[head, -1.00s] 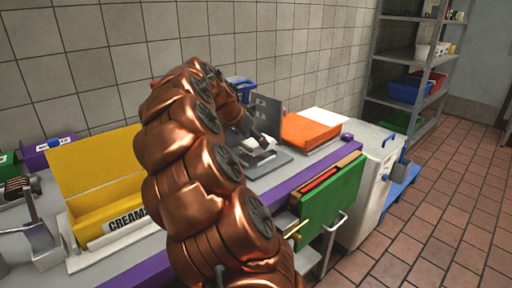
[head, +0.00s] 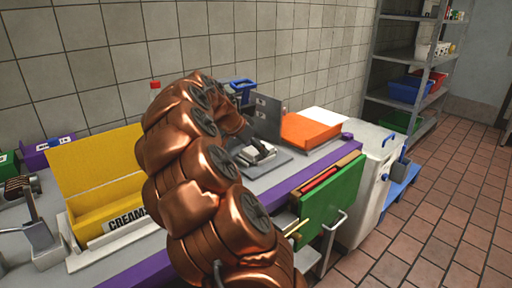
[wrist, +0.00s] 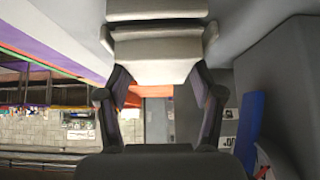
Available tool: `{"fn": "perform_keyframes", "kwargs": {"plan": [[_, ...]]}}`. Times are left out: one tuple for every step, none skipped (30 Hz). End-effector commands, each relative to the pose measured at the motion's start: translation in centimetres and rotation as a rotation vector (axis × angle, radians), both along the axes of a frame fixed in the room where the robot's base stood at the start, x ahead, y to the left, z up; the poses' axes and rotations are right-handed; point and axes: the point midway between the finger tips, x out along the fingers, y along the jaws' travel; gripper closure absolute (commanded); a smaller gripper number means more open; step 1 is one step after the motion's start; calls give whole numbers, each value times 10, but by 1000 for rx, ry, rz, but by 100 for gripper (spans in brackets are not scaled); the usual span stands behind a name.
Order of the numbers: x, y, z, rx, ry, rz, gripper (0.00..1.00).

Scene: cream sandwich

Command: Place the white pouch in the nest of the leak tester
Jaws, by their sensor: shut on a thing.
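The white pouch (wrist: 155,62) is between the two dark fingers of my gripper (wrist: 160,88) in the wrist view; the fingers are shut on its sides. In the head view the white pouch (head: 253,154) shows small, low over the grey base of the leak tester (head: 283,166). The tester's upright grey plate stands just behind it. My copper arm covers the tester's left part and most of my gripper. I cannot tell whether the pouch touches the nest.
A yellow box marked "CREAM" (head: 101,180) stands left of my arm. An orange block (head: 308,130) lies right of the tester on the bench. A green panel (head: 331,203) hangs at the bench's front edge. A white bin (head: 368,180) stands right.

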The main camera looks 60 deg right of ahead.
Motion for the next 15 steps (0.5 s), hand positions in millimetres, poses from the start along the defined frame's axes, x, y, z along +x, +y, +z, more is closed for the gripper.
{"fn": "perform_keyframes", "kwargs": {"plan": [[0, 0, -1, 0, 0, 0, 73], [0, 0, -2, 0, 0, 0, 73], [0, 0, -4, 0, 0, 0, 73], [0, 0, -4, 0, 0, 0, 73], [0, 0, -3, 0, 0, 0, 30], [0, 0, -3, 0, 0, 0, 26], [0, 0, -3, 0, 0, 0, 23], [0, 0, -3, 0, 0, 0, 20], [0, 0, -3, 0, 0, 0, 16], [0, 0, -3, 0, 0, 0, 13], [0, 0, -3, 0, 0, 0, 9], [0, 0, -3, 0, 0, 0, 8], [0, 0, -3, 0, 0, 0, 8], [0, 0, -3, 0, 0, 0, 8], [0, 0, -3, 0, 0, 0, 8]]}}
